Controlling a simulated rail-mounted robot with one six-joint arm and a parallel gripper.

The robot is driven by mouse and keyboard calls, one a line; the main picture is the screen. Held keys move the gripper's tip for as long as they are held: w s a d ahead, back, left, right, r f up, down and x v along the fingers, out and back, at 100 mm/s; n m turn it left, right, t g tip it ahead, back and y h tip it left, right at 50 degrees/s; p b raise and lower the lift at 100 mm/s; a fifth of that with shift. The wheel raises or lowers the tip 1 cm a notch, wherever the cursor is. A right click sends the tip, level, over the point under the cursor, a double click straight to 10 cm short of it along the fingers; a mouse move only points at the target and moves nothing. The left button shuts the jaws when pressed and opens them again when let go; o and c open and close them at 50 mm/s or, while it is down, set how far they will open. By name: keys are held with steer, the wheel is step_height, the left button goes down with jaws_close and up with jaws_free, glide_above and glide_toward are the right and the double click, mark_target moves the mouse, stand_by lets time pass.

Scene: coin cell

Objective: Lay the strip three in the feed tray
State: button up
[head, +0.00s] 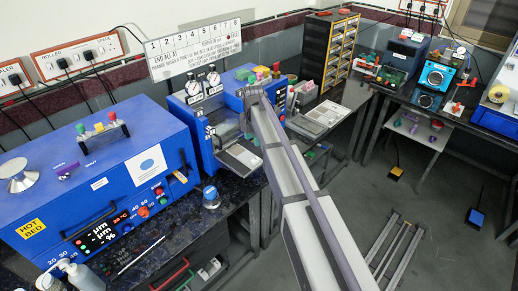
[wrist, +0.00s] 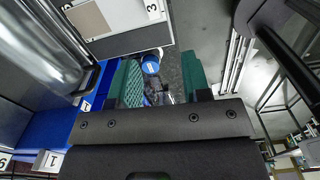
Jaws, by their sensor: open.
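My gripper (wrist: 162,75) shows in the wrist view with its two green fingers apart. Nothing is clearly held; a small blue-topped jar (wrist: 151,64) shows in the gap, seemingly below. A pale plate marked 3 (wrist: 120,33) lies beyond the fingertips at upper left, with a tan sheet (wrist: 88,20) on it. I cannot tell whether this sheet is strip three. In the head view, my arm reaches toward the blue roller machine and largely hides the gripper. A flat plate (head: 240,158) sits in front of that machine. I cannot tell which plate is the feed tray.
A large blue hot-bed machine (head: 110,200) fills the left bench. The jar (head: 211,197) stands near the bench edge. Another pale tray (head: 326,113) lies right of my arm. A yellow-drawer cabinet (head: 328,50) stands behind. The floor at right holds a metal frame (head: 392,250).

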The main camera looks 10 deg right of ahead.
steer(key=s+m, duration=2.3)
steer(key=s, duration=0.7)
steer(key=shift+m, duration=0.4)
step_height(320, 180, down, 2)
steer(key=shift+f+b, duration=0.1)
steer(key=shift+b, duration=1)
